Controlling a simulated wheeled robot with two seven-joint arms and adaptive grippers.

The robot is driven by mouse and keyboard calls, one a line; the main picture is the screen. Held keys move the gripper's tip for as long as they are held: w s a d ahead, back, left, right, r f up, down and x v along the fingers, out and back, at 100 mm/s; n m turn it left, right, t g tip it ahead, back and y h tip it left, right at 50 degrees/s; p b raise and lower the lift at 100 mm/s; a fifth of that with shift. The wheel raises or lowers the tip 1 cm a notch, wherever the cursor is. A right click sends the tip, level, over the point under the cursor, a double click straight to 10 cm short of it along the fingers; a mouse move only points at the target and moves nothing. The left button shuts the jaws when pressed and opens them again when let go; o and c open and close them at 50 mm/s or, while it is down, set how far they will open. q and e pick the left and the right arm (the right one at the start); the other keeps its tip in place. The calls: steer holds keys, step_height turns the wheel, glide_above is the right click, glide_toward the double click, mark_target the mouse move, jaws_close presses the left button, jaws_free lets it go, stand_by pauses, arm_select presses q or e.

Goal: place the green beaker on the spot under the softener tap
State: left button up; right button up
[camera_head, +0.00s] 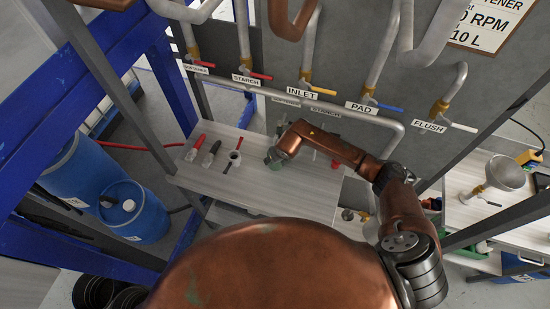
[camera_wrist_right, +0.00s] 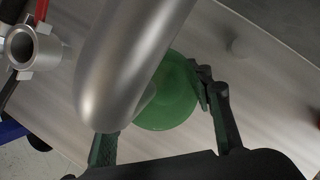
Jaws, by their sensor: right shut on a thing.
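The green beaker (camera_wrist_right: 176,100) is between the fingers of my right gripper (camera_wrist_right: 160,130) in the right wrist view. A grey metal pipe passes in front of it and hides its left part. In the head view my right gripper (camera_head: 274,157) is low over the pale worktop, right of the middle of its left half, and mostly hides the beaker. I cannot tell if the beaker touches the worktop. The tap labelled softener (camera_head: 196,66) is at the far left of the tap row. My left gripper is not in view.
Pipes and a horizontal rail (camera_head: 300,101) hang above. A blue frame and drums (camera_head: 133,210) are left.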

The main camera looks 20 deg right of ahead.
steer(key=o, duration=0.8)
steer(key=shift+c, duration=0.2)
steer(key=o, duration=0.3)
steer(key=shift+w+a, duration=0.1)
steer(key=shift+w, duration=0.15)
steer(key=shift+o, duration=0.3)
steer(key=shift+s, duration=0.1)
steer(key=shift+r+p, duration=0.25)
steer(key=shift+p, duration=0.05)
steer(key=shift+r+p, duration=0.4)
steer(key=shift+p, duration=0.05)
arm_select(q)
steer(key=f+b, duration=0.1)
steer(key=b, duration=0.1)
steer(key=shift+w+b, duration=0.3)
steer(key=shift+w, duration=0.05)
arm_select(e)
steer(key=v, duration=1.2)
